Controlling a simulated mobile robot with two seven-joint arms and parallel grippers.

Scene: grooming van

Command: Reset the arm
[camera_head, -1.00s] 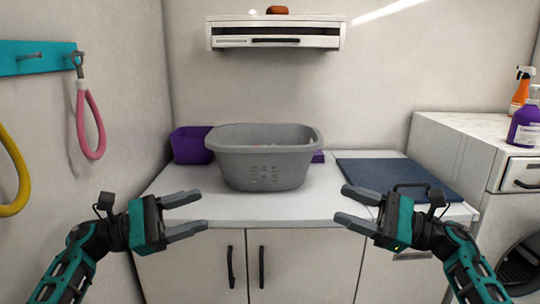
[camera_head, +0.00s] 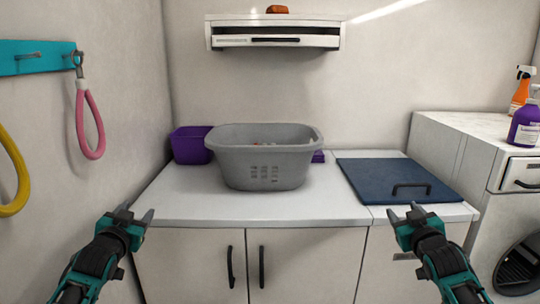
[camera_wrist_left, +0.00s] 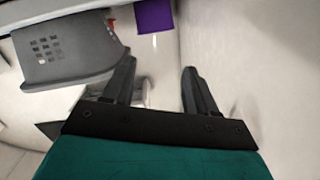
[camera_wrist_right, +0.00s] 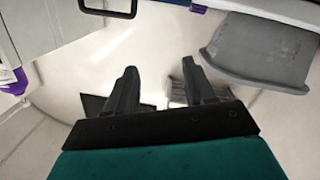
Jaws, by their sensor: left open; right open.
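My left gripper (camera_head: 134,214) is open and empty in front of the counter's left part, pointing forward. Its two fingers (camera_wrist_left: 158,88) stand apart in the left wrist view. My right gripper (camera_head: 404,209) is open and empty in front of the counter's right edge, near the blue lid. Its fingers (camera_wrist_right: 160,88) stand apart in the right wrist view with nothing between them. Both arms come up from the bottom of the head view, clear of the objects.
A grey basket (camera_head: 265,165) stands mid-counter, a purple bin (camera_head: 190,146) behind it to the left. A blue lid (camera_head: 385,173) with a handle lies at right. A pink loop (camera_head: 88,125) hangs on the left wall.

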